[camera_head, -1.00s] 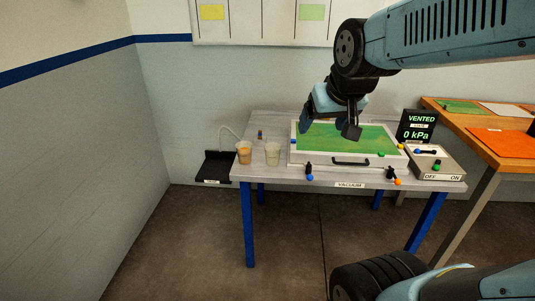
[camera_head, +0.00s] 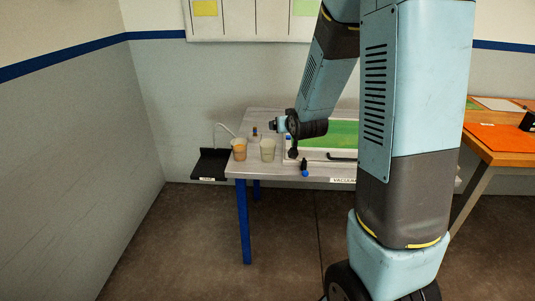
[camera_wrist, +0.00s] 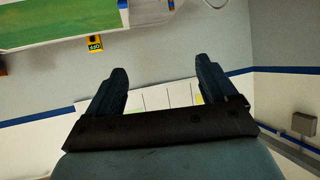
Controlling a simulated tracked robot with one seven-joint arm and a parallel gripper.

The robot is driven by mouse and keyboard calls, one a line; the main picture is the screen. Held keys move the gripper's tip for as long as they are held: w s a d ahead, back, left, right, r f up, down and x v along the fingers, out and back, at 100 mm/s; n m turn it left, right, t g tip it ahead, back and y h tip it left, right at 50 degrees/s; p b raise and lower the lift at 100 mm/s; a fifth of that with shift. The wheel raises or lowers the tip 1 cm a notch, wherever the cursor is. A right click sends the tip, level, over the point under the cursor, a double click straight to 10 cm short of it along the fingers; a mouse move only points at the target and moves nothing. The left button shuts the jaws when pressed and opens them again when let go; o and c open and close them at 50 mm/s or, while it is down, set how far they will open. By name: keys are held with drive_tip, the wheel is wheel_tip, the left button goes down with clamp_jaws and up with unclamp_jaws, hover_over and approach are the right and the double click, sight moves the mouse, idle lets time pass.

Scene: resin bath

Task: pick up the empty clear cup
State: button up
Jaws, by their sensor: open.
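A clear, pale cup (camera_head: 267,150) stands upright near the left end of the grey table in the head view. A similar cup with orange contents (camera_head: 239,151) stands just left of it. My gripper (camera_head: 280,125) is above and slightly right of the clear cup, apart from it; its fingers are small and hard to make out there. In the wrist view my gripper (camera_wrist: 163,85) is open, with nothing between its two dark fingers. I cannot make out either cup clearly in the wrist view.
A tray with a green bed (camera_head: 341,133) lies right of the cups, partly behind my arm. A blue knob (camera_head: 304,173) is at its front. A small dark item (camera_head: 255,131) stands behind the cups. A black shelf (camera_head: 209,165) is left of the table. An orange-topped bench (camera_head: 480,146) is right.

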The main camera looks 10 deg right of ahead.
drive_tip(key=w+f+t, duration=0.3)
drive_tip(key=w+f, duration=0.1)
drive_tip(key=f, duration=0.7)
drive_tip(key=n+t+y, duration=0.1)
drive_tip(key=t+y, duration=0.1)
drive_tip(key=t, duration=0.1)
approach(271, 148)
drive_tip(key=w, duration=0.4)
drive_tip(key=w+a, duration=0.1)
drive_tip(key=w, duration=0.1)
drive_tip(key=shift+f, duration=0.3)
drive_tip(key=shift+w+a+r, duration=0.1)
drive_tip(key=shift+w+r, duration=0.1)
drive_tip(key=shift+w, duration=1.15)
drive_tip(key=shift+w+r, duration=0.2)
drive_tip(key=shift+w, duration=1.1)
drive_tip(key=shift+c, duration=0.4)
drive_tip(key=c, duration=0.6)
